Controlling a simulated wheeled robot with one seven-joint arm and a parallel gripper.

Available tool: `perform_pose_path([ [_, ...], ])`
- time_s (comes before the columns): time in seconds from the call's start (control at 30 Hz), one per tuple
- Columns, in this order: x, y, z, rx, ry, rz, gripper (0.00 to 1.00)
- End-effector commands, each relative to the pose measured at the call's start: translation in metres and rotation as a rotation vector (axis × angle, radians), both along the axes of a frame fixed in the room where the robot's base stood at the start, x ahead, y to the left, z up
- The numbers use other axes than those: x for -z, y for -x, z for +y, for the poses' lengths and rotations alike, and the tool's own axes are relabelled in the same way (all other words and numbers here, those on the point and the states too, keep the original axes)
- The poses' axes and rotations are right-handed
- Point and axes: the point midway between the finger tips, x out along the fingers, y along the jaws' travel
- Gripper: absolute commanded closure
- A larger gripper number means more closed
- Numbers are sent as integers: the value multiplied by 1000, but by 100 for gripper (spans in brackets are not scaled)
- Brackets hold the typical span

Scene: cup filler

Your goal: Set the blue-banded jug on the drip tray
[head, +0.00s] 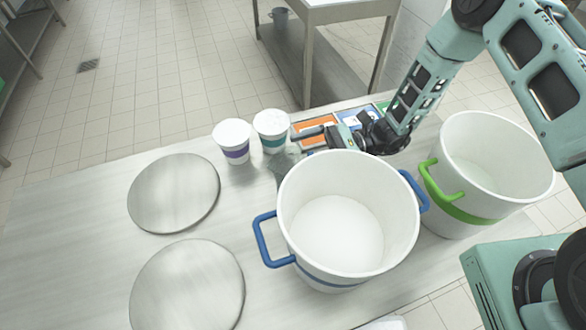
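A large white jug with a blue band and two blue handles (306,268) stands upright on the metal table in the head view, its open top showing an empty-looking white inside. My gripper (300,140) is behind the jug's far rim, pointing left and apart from both blue handles. Its fingers are small and partly hidden, so their opening is unclear. I cannot tell which thing is the drip tray. Two flat round metal plates, a far one (174,192) and a near one (188,287), lie bare on the table left of the jug.
A green-banded white container (490,165) stands to the right. A purple-banded cup (232,140) and a teal-banded cup (271,130) stand behind the jug, near a greyish clear object (282,168). Orange and blue bins (312,122) lie by my gripper. The table's left end is clear.

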Motion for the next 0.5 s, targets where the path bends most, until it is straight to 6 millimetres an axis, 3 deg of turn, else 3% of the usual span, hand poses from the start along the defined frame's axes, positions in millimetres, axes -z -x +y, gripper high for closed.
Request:
perform_pose_path([
  [0.3,1,2,7,0,1,0,0],
  [0.37,1,2,7,0,1,0,14],
  [0.5,1,2,7,0,1,0,53],
])
